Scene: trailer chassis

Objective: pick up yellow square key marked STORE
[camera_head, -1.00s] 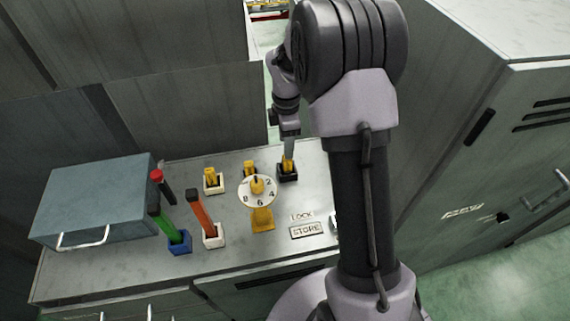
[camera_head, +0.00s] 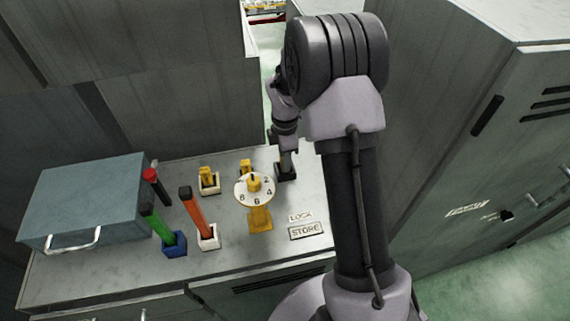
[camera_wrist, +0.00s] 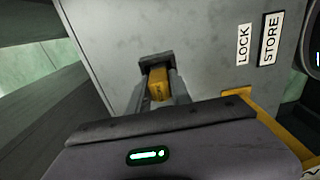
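A yellow key (camera_wrist: 158,86) stands upright in a black holder (camera_head: 286,175) at the back right of the bench; the holder also shows in the wrist view (camera_wrist: 155,60). Dark marking shows on the key but is too small to read. My gripper (camera_head: 288,158) is down over this holder and hides the key in the head view. In the wrist view, its two fingers (camera_wrist: 160,90) stand on either side of the key, apart, with no clear grip on it.
Two other yellow keys (camera_head: 207,175) (camera_head: 246,167) stand to the left. A numbered dial (camera_head: 255,188) on a yellow stand is close in front. LOCK and STORE labels (camera_head: 305,231) lie on the bench (camera_head: 275,250). Green and orange handles and a blue-grey box (camera_head: 90,200) are at left.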

